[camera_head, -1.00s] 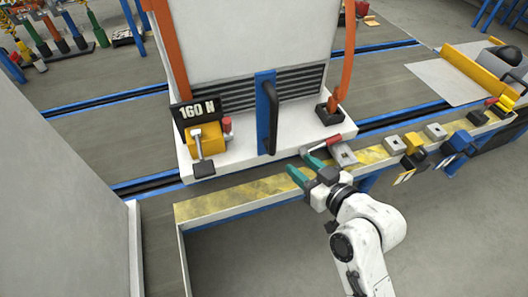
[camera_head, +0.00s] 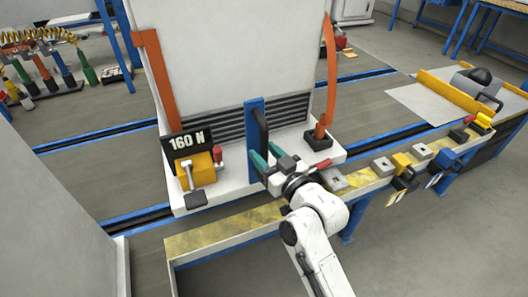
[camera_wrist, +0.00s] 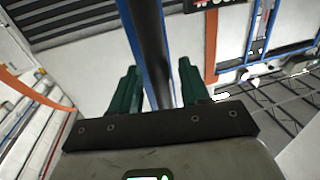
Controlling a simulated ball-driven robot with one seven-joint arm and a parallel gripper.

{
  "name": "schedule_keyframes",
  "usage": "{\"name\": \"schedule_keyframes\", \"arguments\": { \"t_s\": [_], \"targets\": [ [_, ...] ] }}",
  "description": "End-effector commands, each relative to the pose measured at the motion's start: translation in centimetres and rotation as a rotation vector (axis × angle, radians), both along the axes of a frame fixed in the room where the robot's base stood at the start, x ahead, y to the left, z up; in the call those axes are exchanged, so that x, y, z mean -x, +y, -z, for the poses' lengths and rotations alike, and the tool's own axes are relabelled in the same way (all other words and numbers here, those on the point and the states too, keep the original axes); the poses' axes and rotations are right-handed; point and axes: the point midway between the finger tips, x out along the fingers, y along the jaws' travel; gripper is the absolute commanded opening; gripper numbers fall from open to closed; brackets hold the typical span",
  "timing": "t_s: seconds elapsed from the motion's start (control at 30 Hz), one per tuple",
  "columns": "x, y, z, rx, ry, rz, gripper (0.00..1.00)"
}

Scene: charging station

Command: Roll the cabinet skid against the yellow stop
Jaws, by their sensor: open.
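The cabinet skid (camera_head: 222,195) is a white base under a tall pale cabinet (camera_head: 230,60) with orange straps, and it sits over the blue-edged floor rails. A black upright handle (camera_head: 262,132) stands on a blue plate on its front, and a "160 N" sign is at its left. My gripper (camera_head: 267,156) is open at the handle's lower end. In the wrist view the black handle (camera_wrist: 152,45) passes between the two green fingers, with gaps visible; contact is not visible. A yellow bar (camera_head: 462,98), seemingly the stop, stands across a pale plate at the right, well apart from the skid.
A yellow-marked ledge (camera_head: 230,226) runs along the front, with several small blocks, clamps and yellow and blue fittings (camera_head: 402,163) on its right part. A red-handled piece (camera_head: 320,165) is beside my gripper. The rail track (camera_head: 385,135) looks clear between skid and yellow bar.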

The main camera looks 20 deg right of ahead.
Motion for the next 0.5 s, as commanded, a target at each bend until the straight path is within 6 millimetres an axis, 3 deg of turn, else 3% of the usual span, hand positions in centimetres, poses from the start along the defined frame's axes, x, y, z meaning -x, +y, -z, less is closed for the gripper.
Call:
{"name": "schedule_keyframes", "arguments": {
  "t_s": [0.4, 0.5],
  "targets": [
    [-0.87, 0.2, 0.03, 0.0, 0.001, 0.0, 0.46],
    [-0.86, 0.2, 0.02, 0.0, 0.001, 0.0, 0.37]
  ]
}}
